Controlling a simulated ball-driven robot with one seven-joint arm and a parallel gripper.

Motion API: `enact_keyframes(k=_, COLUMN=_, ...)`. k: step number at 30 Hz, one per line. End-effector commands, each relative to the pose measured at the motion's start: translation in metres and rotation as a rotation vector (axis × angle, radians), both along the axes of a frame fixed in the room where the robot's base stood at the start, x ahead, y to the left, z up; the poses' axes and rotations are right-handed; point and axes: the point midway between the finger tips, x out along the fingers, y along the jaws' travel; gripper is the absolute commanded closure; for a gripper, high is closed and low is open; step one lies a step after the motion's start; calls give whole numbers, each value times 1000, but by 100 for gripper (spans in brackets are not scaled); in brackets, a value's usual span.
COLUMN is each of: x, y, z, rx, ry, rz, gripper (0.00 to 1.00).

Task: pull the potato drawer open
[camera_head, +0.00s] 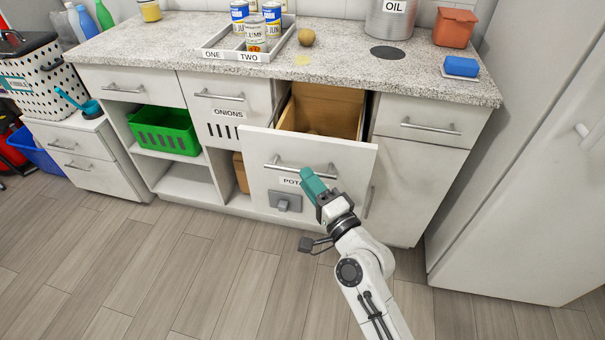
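The potato drawer (262,150) stands pulled out from the middle of the counter, its wooden inside showing. Its white front has a metal bar handle (290,165) and a label partly hidden by my gripper, with "POT" readable. My gripper (308,178), with teal fingers, is at the right part of the handle, close to or touching it. The fingertips overlap the bar and front, so whether they close around the handle cannot be told. The drawer's floor is mostly hidden; something brownish shows faintly inside.
The onions drawer (228,95) is shut at left. A green basket (165,132) sits on an open shelf. The worktop (350,62) holds a divided tray with cans, a potato (306,37) and an oil canister (390,18). A fridge (520,150) stands right. The floor in front is clear.

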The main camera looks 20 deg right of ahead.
Motion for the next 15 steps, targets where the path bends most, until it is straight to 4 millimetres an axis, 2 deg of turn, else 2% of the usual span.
enact_keyframes(k=1, x=-11, y=-2, z=-5, rx=-1, ry=3, rz=-1, gripper=64)
enact_keyframes(k=6, x=-41, y=-7, z=-9, rx=0, ry=3, rz=1, gripper=64)
enact_keyframes(k=10, x=-57, y=-10, z=-11, rx=1, ry=2, rz=0, gripper=64)
enact_keyframes(k=15, x=-66, y=-11, z=-10, rx=0, ry=2, rz=0, gripper=64)
